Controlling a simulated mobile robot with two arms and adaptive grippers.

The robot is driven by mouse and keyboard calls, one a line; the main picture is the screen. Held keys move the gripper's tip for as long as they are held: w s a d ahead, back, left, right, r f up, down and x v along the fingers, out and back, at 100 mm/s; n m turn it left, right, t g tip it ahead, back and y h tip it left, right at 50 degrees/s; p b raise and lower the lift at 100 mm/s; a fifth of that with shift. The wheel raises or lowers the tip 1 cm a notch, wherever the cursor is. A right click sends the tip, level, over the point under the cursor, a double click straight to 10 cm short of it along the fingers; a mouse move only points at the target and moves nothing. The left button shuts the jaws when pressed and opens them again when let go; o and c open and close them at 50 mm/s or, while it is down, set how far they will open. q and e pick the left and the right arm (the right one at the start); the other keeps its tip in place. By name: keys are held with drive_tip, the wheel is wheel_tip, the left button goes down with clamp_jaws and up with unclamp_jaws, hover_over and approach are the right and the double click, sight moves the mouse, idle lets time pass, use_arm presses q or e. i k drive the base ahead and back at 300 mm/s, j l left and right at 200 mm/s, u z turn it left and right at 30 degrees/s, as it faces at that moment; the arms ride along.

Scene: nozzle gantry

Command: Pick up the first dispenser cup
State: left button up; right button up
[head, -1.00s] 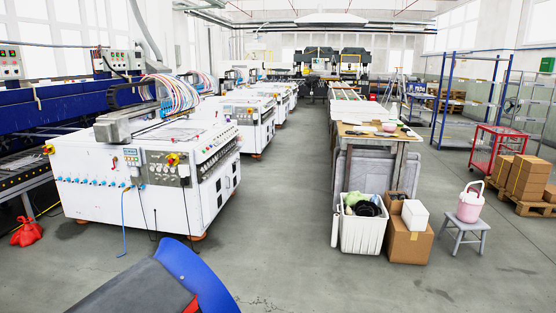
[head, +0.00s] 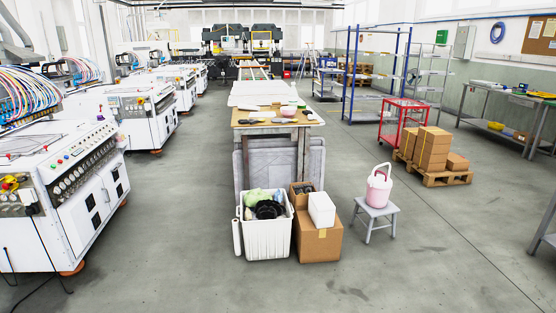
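I cannot make out a dispenser cup for certain in the head view. Small items, among them a pinkish bowl (head: 288,111), lie on the wooden-topped table (head: 250,116) in the middle, too small to identify. Neither of my grippers is in view.
White machines (head: 62,190) line the left. A red cart (head: 404,122) and a workbench (head: 500,117) stand right. Floor aisles are open on both sides.

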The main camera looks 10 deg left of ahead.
sight(93, 120)
drive_tip(key=i+j+u, duration=0.1)
drive_tip(key=i+u, duration=0.15)
drive_tip(key=i, duration=0.25)
drive_tip(key=i+u, duration=0.3)
drive_tip(key=i, duration=0.2)
drive_tip(key=i+l+u, duration=0.1)
drive_tip(key=i+u, duration=0.15)
drive_tip(key=i, duration=0.25)
drive_tip(key=i+l+u, duration=0.25)
drive_tip(key=i, duration=0.25)
drive_tip(key=i+j+u, duration=0.4)
drive_tip(key=i, duration=0.85)
drive_tip(key=i+u, duration=0.35)
drive_tip(key=i, duration=0.95)
drive_tip(key=i+l+z, duration=0.15)
drive_tip(key=i+z, duration=0.35)
drive_tip(key=i, duration=0.35)
drive_tip(key=i+j+z, duration=0.15)
drive_tip(key=i+z, duration=0.3)
drive_tip(key=i, duration=0.45)
drive_tip(key=i+l+u, duration=0.15)
drive_tip(key=i+u, duration=0.3)
drive_tip(key=i+l+u, duration=0.95)
drive_tip(key=k+j, duration=0.1)
